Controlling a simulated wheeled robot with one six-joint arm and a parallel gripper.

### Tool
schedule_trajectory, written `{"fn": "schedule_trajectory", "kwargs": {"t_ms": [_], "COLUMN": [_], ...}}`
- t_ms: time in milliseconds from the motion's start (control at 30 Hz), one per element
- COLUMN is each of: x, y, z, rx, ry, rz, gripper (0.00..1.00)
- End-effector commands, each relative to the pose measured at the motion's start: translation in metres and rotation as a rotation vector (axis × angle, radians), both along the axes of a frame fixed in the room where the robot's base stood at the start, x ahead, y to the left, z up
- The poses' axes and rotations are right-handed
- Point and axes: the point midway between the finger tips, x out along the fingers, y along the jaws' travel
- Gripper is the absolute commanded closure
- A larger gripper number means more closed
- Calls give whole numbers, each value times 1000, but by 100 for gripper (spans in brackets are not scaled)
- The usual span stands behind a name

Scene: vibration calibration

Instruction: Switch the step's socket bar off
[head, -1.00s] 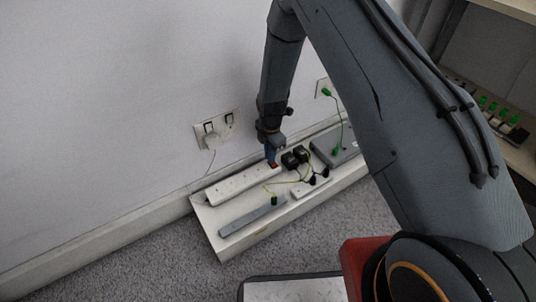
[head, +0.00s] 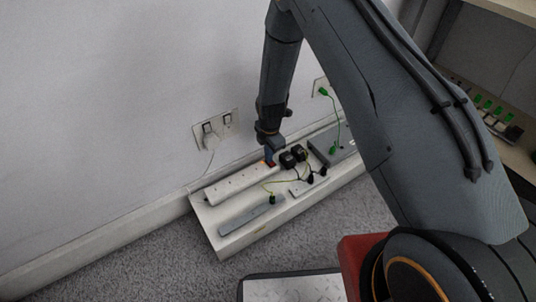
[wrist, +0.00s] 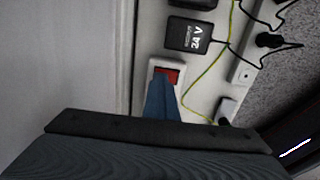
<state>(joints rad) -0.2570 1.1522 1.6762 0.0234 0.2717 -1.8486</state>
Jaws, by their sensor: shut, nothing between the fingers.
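The white socket bar (head: 240,184) lies on the white step (head: 232,246) along the wall. Its red rocker switch (wrist: 168,75) is at the bar's end near the black adapters; one edge of it shows in the wrist view and the fingers cover the rest. My gripper (head: 269,158) points down at this end of the bar. Its blue fingers (wrist: 162,97) are shut with nothing between them, and their tips are at the switch. I cannot tell whether they touch it or which way the rocker is tilted.
Black adapters (head: 293,157), one marked 24V (wrist: 188,34), stand close beside the switch. A grey bar (head: 248,216), a short white bar (head: 308,185) and loose yellow-green and black cables share the step. A wall socket (head: 216,130) with a white plug is above.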

Motion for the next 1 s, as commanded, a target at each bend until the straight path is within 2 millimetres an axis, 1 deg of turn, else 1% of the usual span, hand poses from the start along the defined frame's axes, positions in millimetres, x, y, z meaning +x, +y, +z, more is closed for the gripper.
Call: {"fn": "schedule_trajectory", "kwargs": {"t_ms": [33, 167, 267, 367, 567, 800, 900, 1000], "x": [-14, -14, -14, -13, -7, -5, -5, -4], "y": [-6, -7, -7, -6, 3, 4, 4, 3], "z": [-10, -10, -5, 6, 43, 96, 114, 128], "rx": [-8, -8, -8, -8, -2, 0, 0, 0], "ry": [29, 30, 30, 27, 5, -1, -1, -1], "rz": [-2, -3, -3, -2, 6, 7, 6, 6], "gripper": [100, 100, 100, 100, 100, 100, 100, 100]}}
